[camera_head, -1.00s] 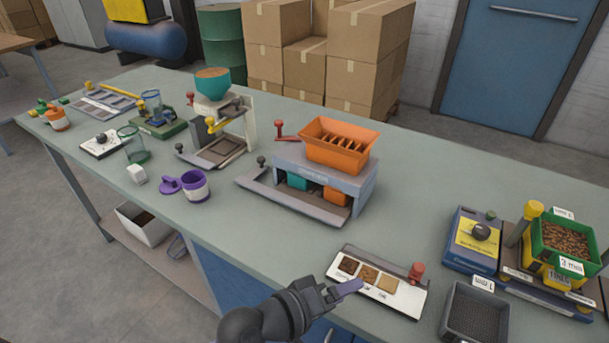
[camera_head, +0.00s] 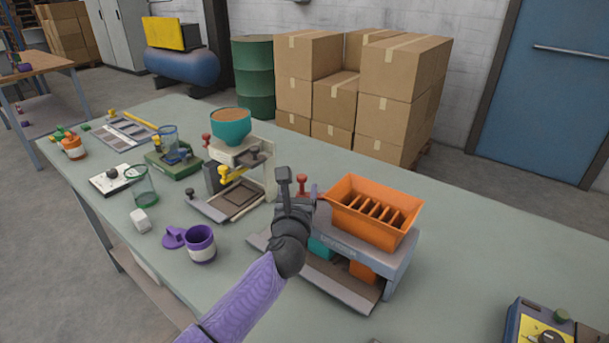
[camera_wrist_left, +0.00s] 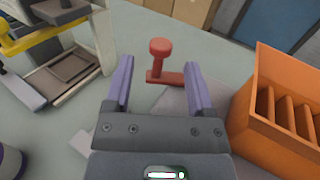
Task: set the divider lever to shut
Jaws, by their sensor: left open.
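The divider (camera_head: 385,252) is a grey stand with a slotted orange hopper (camera_head: 372,208) on top. Its lever has a red round knob (camera_head: 302,179) and stands at the hopper's left side, partly hidden by my gripper. In the left wrist view the red lever knob (camera_wrist_left: 160,46) rises at the end of a flat red arm (camera_wrist_left: 166,77). My left gripper (camera_head: 301,188) is open, and its purple fingers (camera_wrist_left: 158,76) lie on either side of the lever in that picture, with the knob beyond the tips. I cannot tell whether they touch it. My right gripper is out of view.
A machine with a teal bowl (camera_head: 230,127) stands left of the divider. A blue box (camera_head: 540,326) is at lower right.

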